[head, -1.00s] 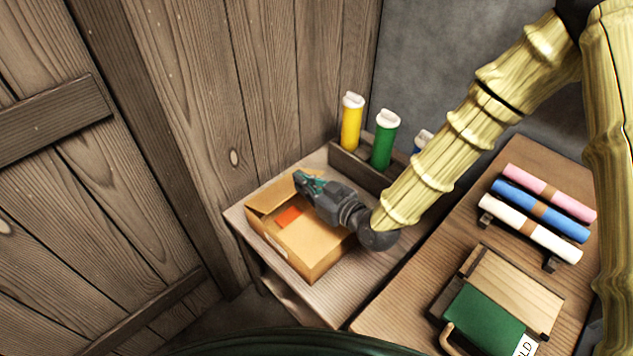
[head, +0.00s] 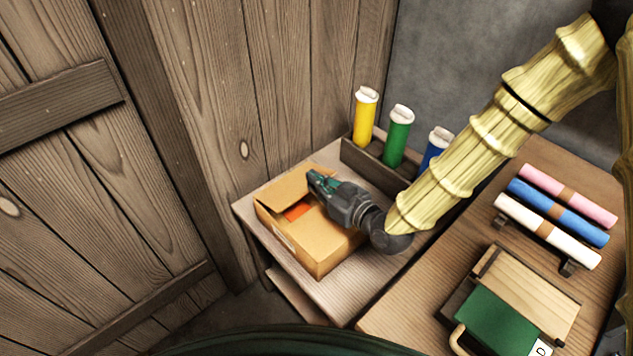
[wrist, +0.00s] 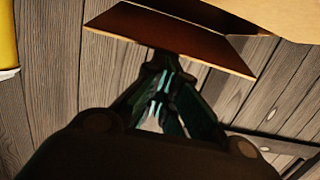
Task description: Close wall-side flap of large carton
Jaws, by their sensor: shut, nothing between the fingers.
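The large carton (head: 318,246) is an open tan box on a small pale table in the corner by the wooden wall. Its wall-side flap (head: 280,192) slopes inward over part of the opening. An orange-red item (head: 297,211) shows inside. My gripper (head: 313,177) is shut and empty at the flap's right end, on the wall side. In the wrist view the shut fingers (wrist: 160,85) are just below a dark red-brown flap face (wrist: 165,32), with wall planks behind. I cannot tell whether they touch the flap.
A rack on the small table holds a yellow (head: 364,120), a green (head: 397,138) and a blue tube (head: 434,148) behind my arm. The wooden wall (head: 210,90) stands close to the carton. A nearer bench holds coloured rolls (head: 557,208) and a green-covered box (head: 492,318).

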